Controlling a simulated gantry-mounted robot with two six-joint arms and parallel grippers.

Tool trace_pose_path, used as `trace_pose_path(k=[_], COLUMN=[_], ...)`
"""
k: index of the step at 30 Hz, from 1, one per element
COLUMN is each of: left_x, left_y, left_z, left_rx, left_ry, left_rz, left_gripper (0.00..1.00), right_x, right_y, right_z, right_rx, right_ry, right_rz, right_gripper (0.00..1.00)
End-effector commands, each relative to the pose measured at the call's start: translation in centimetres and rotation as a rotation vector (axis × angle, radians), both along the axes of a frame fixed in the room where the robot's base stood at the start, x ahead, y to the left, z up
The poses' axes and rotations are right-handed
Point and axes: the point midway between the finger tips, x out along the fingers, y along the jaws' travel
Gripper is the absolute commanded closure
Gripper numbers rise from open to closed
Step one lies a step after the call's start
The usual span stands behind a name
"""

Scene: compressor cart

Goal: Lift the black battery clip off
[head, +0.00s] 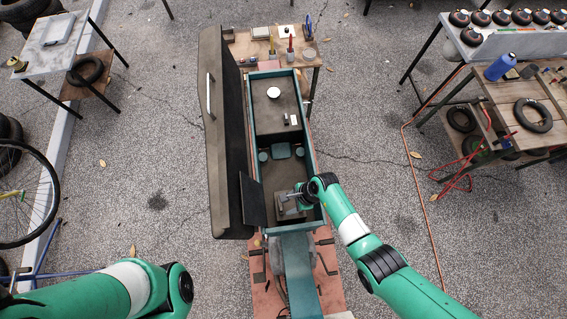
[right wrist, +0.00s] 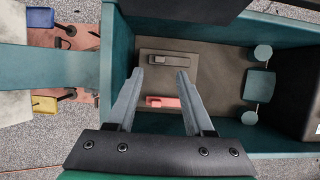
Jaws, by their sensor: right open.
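In the right wrist view, a dark grey-black clip (right wrist: 157,59) lies on top of the grey-brown battery (right wrist: 164,84), inside the cart's green-walled bay. A red clip (right wrist: 163,102) lies on the same battery, nearer the gripper's base. My right gripper (right wrist: 159,75) is open and empty; its two fingers point toward the black clip, with the tips apart on either side of it in the picture. Their height above it is hard to judge. In the head view, my right gripper (head: 287,199) is over the battery and hides much of it. My left gripper is out of frame.
The cart's long dark cover (head: 222,150) stands open along the left side. The bay's green wall (right wrist: 275,25) is close around the gripper. Teal round parts (right wrist: 250,117) sit farther along the bay. A wooden table with tools (head: 262,44) is behind the cart.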

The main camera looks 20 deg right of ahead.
Motion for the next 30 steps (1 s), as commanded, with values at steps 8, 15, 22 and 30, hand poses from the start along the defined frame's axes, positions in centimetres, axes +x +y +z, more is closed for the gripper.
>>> trace_pose_path(k=[8,15,22,30], left_x=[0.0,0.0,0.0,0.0], left_y=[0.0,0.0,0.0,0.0], left_z=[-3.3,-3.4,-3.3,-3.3], left_rx=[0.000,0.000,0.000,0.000], left_ry=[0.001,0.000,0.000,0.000], left_rz=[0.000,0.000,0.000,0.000], left_gripper=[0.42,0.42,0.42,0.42], right_x=[0.5,0.5,0.5,0.5], right_y=[1.9,2.2,2.2,2.2], right_z=[-5.1,-5.4,-5.4,-5.4], right_rx=[0.000,0.000,0.000,0.000], right_ry=[0.000,-0.002,-0.001,-0.001], right_rz=[0.001,0.000,0.000,0.000], right_gripper=[0.47,0.47,0.67,1.00])
